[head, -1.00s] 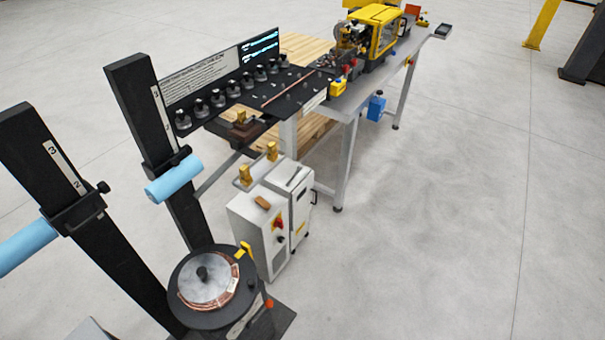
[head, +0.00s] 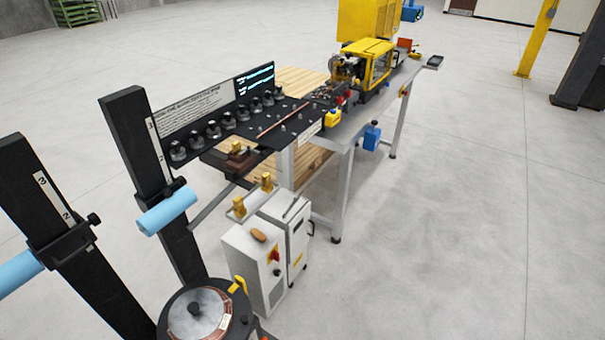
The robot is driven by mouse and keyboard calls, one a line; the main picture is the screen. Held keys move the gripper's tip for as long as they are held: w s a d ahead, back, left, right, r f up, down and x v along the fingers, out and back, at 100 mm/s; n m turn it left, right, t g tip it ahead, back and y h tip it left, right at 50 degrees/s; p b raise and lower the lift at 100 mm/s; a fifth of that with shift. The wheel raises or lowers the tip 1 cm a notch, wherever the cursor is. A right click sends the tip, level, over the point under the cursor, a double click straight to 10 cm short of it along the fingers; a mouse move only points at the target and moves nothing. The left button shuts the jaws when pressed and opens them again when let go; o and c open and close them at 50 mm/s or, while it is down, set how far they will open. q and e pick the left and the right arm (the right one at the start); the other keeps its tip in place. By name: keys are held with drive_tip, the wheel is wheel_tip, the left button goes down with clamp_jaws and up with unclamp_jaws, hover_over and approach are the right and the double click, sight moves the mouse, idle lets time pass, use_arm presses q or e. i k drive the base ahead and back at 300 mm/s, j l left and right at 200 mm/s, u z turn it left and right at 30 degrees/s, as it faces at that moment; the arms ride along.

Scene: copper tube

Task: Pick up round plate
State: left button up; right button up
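A round grey metal plate (head: 212,309) with a dark knob in its middle lies flat at the bottom of the head view. It sits on top of a copper coil (head: 228,324) on a round black turntable (head: 245,308), whose lower part is cut off by the frame edge. A yellow piece (head: 240,285) sits on the turntable's rim. Neither of my grippers shows in the view.
Two black posts stand at left, a near one (head: 62,240) and a farther one (head: 140,150), each with a light blue roller (head: 167,212). A white cabinet (head: 255,265) stands behind the turntable. A long workbench (head: 350,125) extends beyond.

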sight(197, 314)
drive_tip(key=u, duration=1.4)
drive_tip(key=i+l, duration=0.05)
drive_tip(key=l, duration=0.05)
